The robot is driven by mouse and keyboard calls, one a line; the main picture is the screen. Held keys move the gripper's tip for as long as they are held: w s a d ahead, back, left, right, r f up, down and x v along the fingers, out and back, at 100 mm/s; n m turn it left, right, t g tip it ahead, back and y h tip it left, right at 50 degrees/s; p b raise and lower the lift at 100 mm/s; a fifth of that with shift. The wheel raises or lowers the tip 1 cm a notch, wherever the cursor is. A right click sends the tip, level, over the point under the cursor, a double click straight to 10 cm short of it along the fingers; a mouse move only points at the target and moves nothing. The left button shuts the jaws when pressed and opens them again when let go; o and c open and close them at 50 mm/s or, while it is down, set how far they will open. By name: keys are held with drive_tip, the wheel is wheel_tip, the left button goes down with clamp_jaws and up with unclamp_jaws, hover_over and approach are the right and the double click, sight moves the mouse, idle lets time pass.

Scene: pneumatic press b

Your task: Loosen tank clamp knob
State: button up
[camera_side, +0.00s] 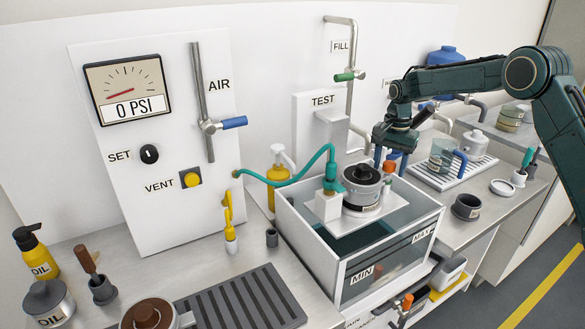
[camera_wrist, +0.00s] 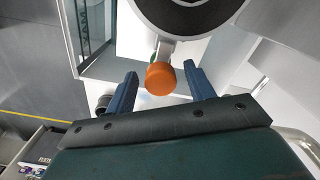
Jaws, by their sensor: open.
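In the wrist view the orange knob (camera_wrist: 160,78) shows as a rounded cap on a pale stem below the vessel's rim. My gripper (camera_side: 390,158) comes down from above right, and its blue fingers are at the knob. In the wrist view my gripper (camera_wrist: 159,72) is open, one finger on each side of the knob, with visible gaps to both. Whether the fingers are level with the knob is hard to tell.
The gauge (camera_side: 126,90) reads 0 PSI. A second orange-topped item (camera_side: 407,301) is below the tank's front. A dark cup (camera_side: 466,206) and a tray with a beaker (camera_side: 441,152) stand to the right.

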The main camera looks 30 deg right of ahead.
drive_tip(key=c, duration=1)
drive_tip(key=shift+n, duration=0.5)
drive_tip(key=n, duration=0.3)
drive_tip(key=shift+n, duration=0.3)
drive_tip(key=n, duration=0.4)
drive_tip(key=shift+n, duration=0.3)
drive_tip(key=n, duration=0.9)
drive_tip(key=shift+n, duration=0.3)
